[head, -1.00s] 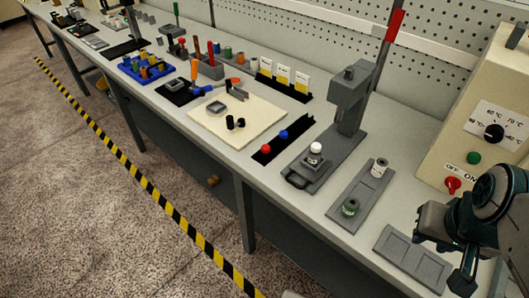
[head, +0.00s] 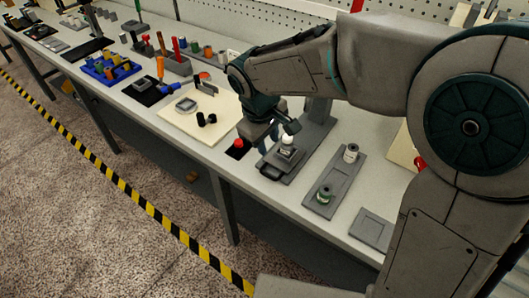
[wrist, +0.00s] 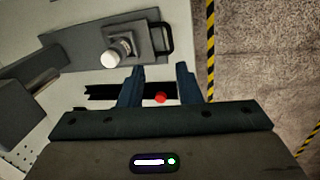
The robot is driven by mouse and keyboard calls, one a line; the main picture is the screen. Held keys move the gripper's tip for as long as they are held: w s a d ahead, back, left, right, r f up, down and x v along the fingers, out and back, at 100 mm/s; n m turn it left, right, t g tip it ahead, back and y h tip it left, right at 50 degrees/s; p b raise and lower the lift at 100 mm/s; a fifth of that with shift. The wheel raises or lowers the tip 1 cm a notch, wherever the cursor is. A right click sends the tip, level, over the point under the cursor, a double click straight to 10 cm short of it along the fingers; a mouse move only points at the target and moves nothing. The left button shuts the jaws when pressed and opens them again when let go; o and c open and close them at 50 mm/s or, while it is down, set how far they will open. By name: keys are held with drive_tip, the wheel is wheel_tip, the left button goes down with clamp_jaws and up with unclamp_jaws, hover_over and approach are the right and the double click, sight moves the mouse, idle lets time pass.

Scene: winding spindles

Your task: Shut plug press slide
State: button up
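The grey plug press (head: 318,137) stands near the front of the bench. Its slide (head: 288,158) sits out in front of the column, with a white-topped plug (head: 287,141) upright on it. The slide's dark loop handle (head: 270,171) points to the bench's front edge; the handle also shows in the wrist view (wrist: 168,40). My gripper (head: 278,132) is above the bench beside the press, over the black strip (wrist: 100,92) with the red button-like piece (wrist: 160,98). In the wrist view my gripper (wrist: 160,68) has its fingers apart with nothing held, clear of the handle.
A grey plate with two spools (head: 334,180) lies right of the press, and a shallow grey tray (head: 372,228) beyond it. A cream board (head: 190,118) with dark cylinders lies left. My arm hides part of the back of the bench. Open floor lies before the bench.

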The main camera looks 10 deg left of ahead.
drive_tip(key=a+n, duration=0.1)
drive_tip(key=a, duration=0.2)
drive_tip(key=p, duration=0.1)
approach(261, 171)
drive_tip(key=x, duration=0.7)
drive_tip(key=shift+d+f, duration=0.1)
drive_tip(key=shift+f, duration=0.2)
clamp_jaws()
